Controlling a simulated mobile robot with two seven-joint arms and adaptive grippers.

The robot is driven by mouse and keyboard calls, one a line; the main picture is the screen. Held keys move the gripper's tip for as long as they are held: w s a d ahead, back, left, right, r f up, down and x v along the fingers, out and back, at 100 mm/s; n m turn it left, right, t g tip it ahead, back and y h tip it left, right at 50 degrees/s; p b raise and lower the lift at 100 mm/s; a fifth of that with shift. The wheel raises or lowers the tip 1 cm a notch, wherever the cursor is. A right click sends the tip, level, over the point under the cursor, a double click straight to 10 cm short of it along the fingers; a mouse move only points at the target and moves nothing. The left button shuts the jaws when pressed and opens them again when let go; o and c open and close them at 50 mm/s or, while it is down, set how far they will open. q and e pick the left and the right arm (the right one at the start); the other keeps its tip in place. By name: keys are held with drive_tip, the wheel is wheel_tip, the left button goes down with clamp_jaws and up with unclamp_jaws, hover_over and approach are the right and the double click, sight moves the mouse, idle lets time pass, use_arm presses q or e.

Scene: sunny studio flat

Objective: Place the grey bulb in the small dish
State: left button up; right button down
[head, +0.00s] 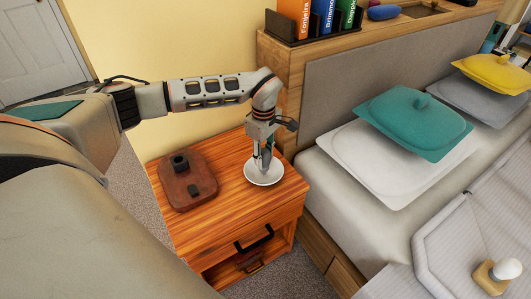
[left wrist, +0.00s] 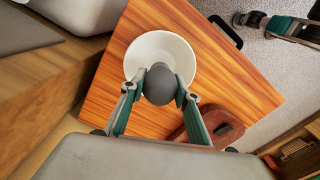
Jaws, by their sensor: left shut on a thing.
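The grey bulb (left wrist: 160,85) shows in the left wrist view as a dark round shape between my left fingertips. My left gripper (head: 265,160) is shut on it and points down over the dish; it also shows in the left wrist view (left wrist: 160,88). The small dish (head: 263,175) is white and round and sits on the wooden nightstand (head: 235,215). In the left wrist view the bulb overlaps the lower part of the dish (left wrist: 142,48). Fingers and dish hide the bulb's lower end, so I cannot tell whether it touches the dish.
A dark wooden base (head: 187,182) with a black socket stands left of the dish. The bed at right holds teal (head: 414,120) and yellow (head: 495,72) cushion-like pieces. A white bulb on a wooden block (head: 497,275) is at lower right. The headboard (head: 340,88) rises behind.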

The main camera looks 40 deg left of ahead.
use_arm(q)
drive_tip(key=o, duration=1.2)
drive_tip(key=shift+c, duration=0.2)
drive_tip(key=shift+f, duration=0.1)
use_arm(e)
drive_tip(key=shift+w, duration=0.2)
drive_tip(key=shift+s, duration=0.1)
drive_tip(key=shift+s+a+f, duration=0.15)
drive_tip(key=shift+s, duration=0.1)
